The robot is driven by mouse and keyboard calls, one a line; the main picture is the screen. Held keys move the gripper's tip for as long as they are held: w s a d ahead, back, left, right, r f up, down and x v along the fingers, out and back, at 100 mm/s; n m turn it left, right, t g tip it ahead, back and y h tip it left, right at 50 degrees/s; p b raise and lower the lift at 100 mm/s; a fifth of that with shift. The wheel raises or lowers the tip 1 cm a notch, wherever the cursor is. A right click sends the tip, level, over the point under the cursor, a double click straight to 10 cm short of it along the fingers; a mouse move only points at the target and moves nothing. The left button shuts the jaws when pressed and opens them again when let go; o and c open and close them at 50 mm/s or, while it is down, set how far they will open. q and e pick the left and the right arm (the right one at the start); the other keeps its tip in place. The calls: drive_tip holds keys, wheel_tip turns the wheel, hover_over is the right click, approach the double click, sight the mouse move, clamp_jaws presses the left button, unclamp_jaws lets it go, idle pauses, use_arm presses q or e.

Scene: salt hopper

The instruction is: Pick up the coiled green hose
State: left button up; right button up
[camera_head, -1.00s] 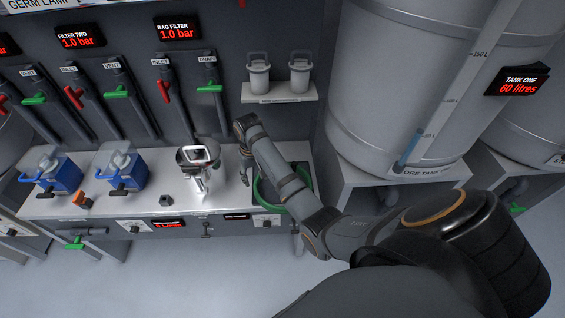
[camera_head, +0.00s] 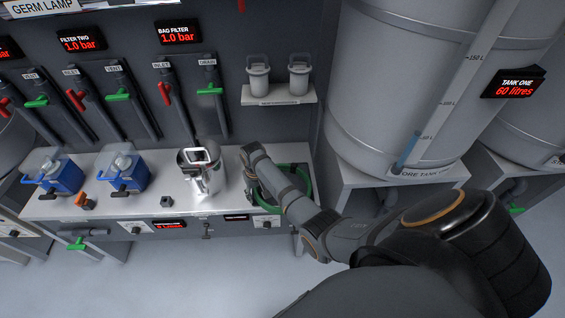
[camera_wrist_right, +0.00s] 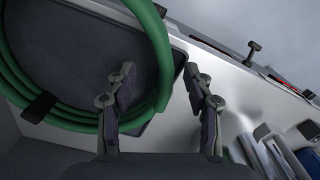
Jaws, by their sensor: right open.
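The coiled green hose (camera_head: 308,178) lies on a dark tray at the right end of the steel bench, partly hidden under my right arm. In the right wrist view the coil (camera_wrist_right: 28,88) fills the left side, with a black strap (camera_wrist_right: 38,107) around it. My right gripper (camera_wrist_right: 160,72) is open and points down at the coil's edge. One strand of the hose shows between its two fingers, which look apart from it; the height gap is hard to judge. In the head view the right gripper (camera_head: 250,188) is beside the coil's left side. My left gripper is not in view.
A shiny metal vessel (camera_head: 200,172) stands on the bench just left of my right gripper. Two blue jugs (camera_head: 58,172) stand further left. A shelf (camera_head: 278,97) with two grey canisters is on the wall behind. A large tank (camera_head: 395,90) stands at the right.

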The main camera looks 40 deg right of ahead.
drive_tip(key=shift+f, duration=0.4)
clamp_jaws()
drive_tip(key=shift+r, duration=0.15)
wheel_tip(320, 180, up, 10)
drive_tip(key=shift+w+f, duration=0.1)
idle(0.4)
